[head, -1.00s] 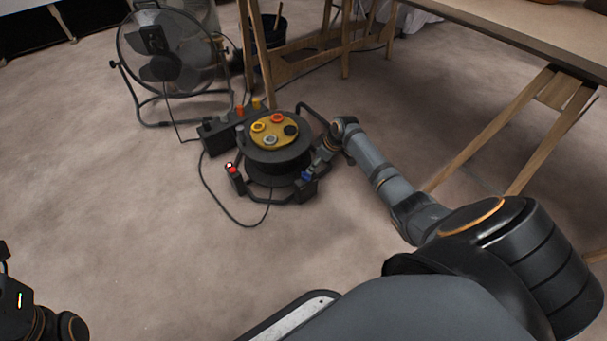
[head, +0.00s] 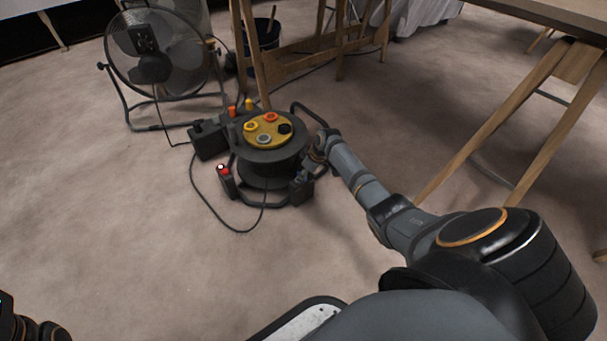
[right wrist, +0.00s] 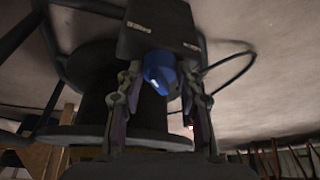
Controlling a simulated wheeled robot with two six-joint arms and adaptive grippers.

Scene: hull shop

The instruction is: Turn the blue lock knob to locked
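The blue lock knob (right wrist: 164,73) shows in the right wrist view, on the face of a dark box (right wrist: 160,32), with a pale mark on it. My right gripper (right wrist: 166,82) has one finger on each side of the knob, and the fingertips appear to touch it. The knob is between the fingers near their tips. In the head view, my right gripper (head: 309,171) is at the right side of a black cable reel (head: 268,160), by the small dark box at its base. The knob is hidden there. Only a piece of my left arm shows at the lower left.
The reel's yellow top (head: 268,131) has several round sockets. A box with a red button (head: 222,170) stands at its front left. A fan (head: 158,55) is behind left, wooden trestle legs (head: 310,65) behind, and a table (head: 560,15) at right. Floor at left is clear.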

